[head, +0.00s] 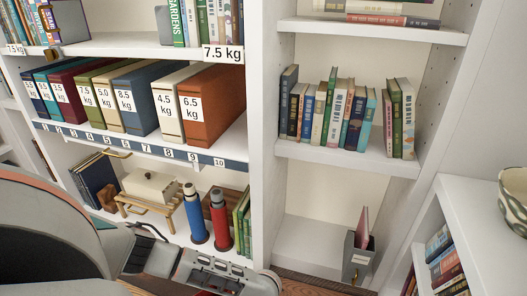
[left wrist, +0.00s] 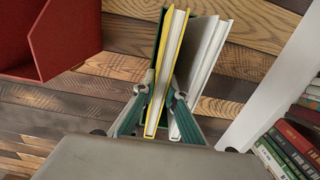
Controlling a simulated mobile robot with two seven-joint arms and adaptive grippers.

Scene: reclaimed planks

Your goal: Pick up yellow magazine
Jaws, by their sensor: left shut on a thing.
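The yellow magazine (left wrist: 173,55) stands upright in the left wrist view, its yellow covers showing on either side of pale pages. My left gripper (left wrist: 160,97) has its teal fingers on either side of it and is shut on it. A dark green item (left wrist: 153,55) lies close against its left side, and white magazines or books (left wrist: 208,50) stand just to its right. The lower ends are partly hidden by the fingers and the gripper body. In the head view my left arm is at the bottom left, and its fingertips cannot be made out. My right gripper is not in view.
In the left wrist view a red box-like holder (left wrist: 75,40) is at upper left and a white shelf panel (left wrist: 272,85) at right, over plank flooring. The head view shows tall white shelves with binders (head: 210,105), books (head: 325,115) and a grey file holder (head: 355,260).

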